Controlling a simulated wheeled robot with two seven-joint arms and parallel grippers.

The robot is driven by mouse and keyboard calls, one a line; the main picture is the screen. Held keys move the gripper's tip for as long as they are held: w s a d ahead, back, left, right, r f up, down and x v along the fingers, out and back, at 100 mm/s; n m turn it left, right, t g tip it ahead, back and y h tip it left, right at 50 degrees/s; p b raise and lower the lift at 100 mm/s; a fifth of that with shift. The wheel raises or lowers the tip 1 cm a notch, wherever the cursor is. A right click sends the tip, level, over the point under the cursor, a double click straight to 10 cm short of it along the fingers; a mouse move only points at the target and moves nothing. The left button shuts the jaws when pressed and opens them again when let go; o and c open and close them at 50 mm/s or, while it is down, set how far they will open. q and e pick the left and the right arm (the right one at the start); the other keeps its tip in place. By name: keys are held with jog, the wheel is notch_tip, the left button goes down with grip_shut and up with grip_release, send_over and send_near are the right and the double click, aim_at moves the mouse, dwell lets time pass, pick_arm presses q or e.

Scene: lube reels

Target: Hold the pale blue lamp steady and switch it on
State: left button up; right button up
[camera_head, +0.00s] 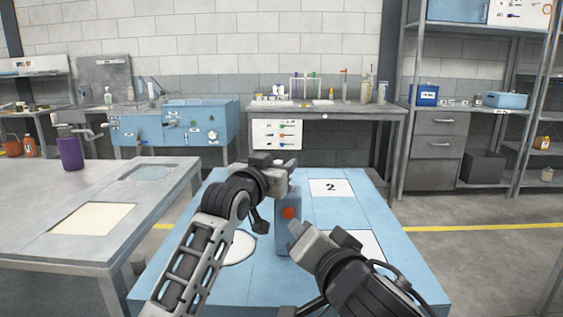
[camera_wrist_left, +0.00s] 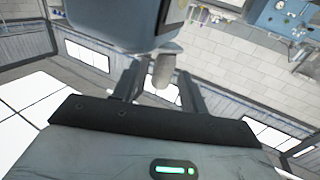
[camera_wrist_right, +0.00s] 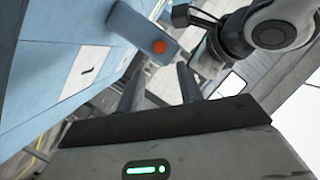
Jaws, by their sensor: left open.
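The pale blue lamp (camera_head: 287,238) stands upright on the blue table, a narrow block with a round orange-red button on its face. Its button side also shows in the right wrist view (camera_wrist_right: 138,27). My left gripper (camera_head: 284,167) is open at the lamp's top. In the left wrist view, a grey rounded stub (camera_wrist_left: 163,68) shows between its spread fingers, below a blue body; I cannot tell whether they touch it. My right gripper (camera_head: 296,236) is in front of the lamp, low and right of the button. Its fingers (camera_wrist_right: 161,80) are apart and empty.
The blue table (camera_head: 220,285) carries a white panel marked 2 (camera_head: 332,188), a pale disc (camera_head: 239,247) and another white panel partly behind my right arm. Benches and shelves line the back.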

aim_at(288, 213)
pick_arm(q)
jog(key=shift+x, duration=1.25)
grip_shut()
pick_arm(e)
grip_shut()
pick_arm(q)
jog(key=shift+f, duration=0.1)
dwell(0.7)
pick_arm(e)
jog(key=w+a+f+n+y, duration=0.2)
jog(key=w+y, duration=0.5)
jog(key=y, duration=0.2)
jog(key=shift+w+f+n+y, duration=0.2)
jog(key=shift+f+n+y, duration=0.1)
jog(key=shift+f+y, duration=0.1)
dwell(0.5)
